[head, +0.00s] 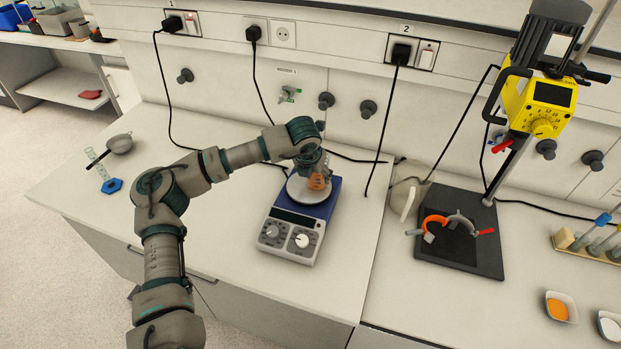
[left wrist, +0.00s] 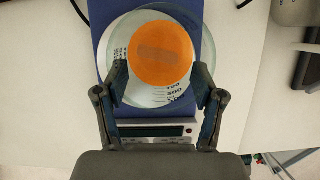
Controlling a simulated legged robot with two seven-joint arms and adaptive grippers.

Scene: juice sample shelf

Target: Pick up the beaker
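The beaker (head: 319,181) holds orange liquid and stands upright on the round plate of a blue and grey stirrer (head: 290,241). In the left wrist view the beaker (left wrist: 161,54) is clear glass with dark printed marks, and the orange shows as a disc. My left gripper (left wrist: 160,72) has its fingers spread, one on each side of the beaker, close to its wall. I cannot tell whether they touch the glass. In the head view my left gripper (head: 314,170) hides part of the beaker. My right gripper is in neither view.
A stand with a yellow stirrer head (head: 539,100) and a dark base (head: 459,250) is to the right. Black cables hang behind the plate. The front of the bench is clear.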

